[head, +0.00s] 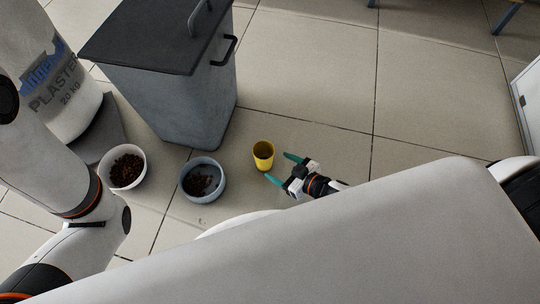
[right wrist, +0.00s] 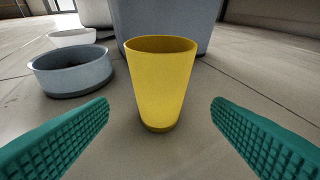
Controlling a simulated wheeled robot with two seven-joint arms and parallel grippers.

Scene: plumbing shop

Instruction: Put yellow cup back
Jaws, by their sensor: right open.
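The yellow cup (head: 263,157) stands upright on the tiled floor, to the right of the blue-grey bowl. It also stands upright in the middle of the right wrist view (right wrist: 160,85). My right gripper (head: 279,167) is open, with its green fingertips just right of and in front of the cup. In the right wrist view the two green fingers (right wrist: 160,130) stand wide apart, one on each side of the cup and nearer the camera, with gaps on both sides. My left gripper is not in view; only part of my left arm shows at the left.
A blue-grey bowl (head: 219,183) and a white bowl (head: 145,171), both with brown pieces in them, stand on the floor left of the cup. A grey bin (head: 180,105) with a dark lid stands behind. A plaster bag (head: 75,110) stands far left.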

